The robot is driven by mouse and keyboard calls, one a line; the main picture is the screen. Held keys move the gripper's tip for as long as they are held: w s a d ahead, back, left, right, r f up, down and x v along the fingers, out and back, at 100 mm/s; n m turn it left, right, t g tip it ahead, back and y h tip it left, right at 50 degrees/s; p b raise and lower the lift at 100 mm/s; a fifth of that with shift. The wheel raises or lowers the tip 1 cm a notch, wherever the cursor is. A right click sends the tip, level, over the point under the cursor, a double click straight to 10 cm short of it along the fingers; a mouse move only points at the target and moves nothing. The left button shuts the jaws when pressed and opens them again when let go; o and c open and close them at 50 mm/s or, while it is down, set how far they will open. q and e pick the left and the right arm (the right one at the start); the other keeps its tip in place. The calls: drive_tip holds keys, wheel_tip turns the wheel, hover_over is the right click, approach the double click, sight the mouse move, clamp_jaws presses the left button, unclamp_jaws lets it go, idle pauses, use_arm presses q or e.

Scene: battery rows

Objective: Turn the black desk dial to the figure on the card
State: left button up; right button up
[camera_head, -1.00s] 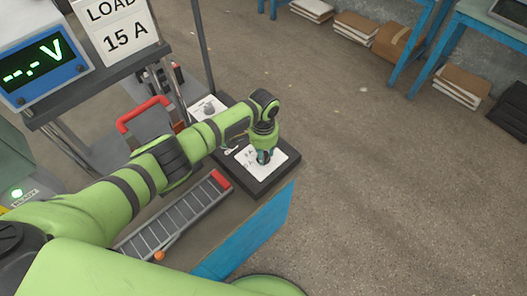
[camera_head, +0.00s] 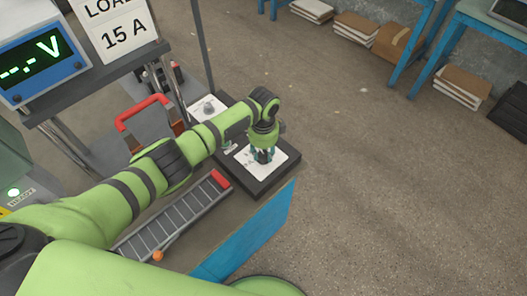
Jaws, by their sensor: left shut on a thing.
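The card (camera_head: 124,36) at the upper left reads LOAD 15 A. My left gripper (camera_head: 264,157) points down at a white dial plate (camera_head: 272,171) on a dark box. It is shut on the black desk dial, which the fingers mostly hide. The figures on the plate are covered or too small to read. My right gripper is not in view.
A blue meter (camera_head: 41,61) shows "--.- V". A red handle (camera_head: 144,111) stands behind my arm. A blue panel (camera_head: 250,235) edges the desk. Open floor lies to the right.

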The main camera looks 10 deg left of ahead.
sight(262, 154)
use_arm(q)
drive_tip(key=m, duration=0.2)
drive_tip(key=m+b, duration=0.1)
drive_tip(key=m, duration=0.2)
drive_tip(key=shift+s+a+f+m, duration=0.1)
drive_tip(key=shift+a+f+m, duration=0.05)
drive_tip(key=shift+m, duration=0.15)
drive_tip(key=shift+m+b, duration=0.45)
drive_tip(key=shift+m, duration=1.65)
drive_tip(key=o, duration=1.1)
drive_tip(key=shift+o, duration=0.2)
wheel_tip(262, 154, up, 12)
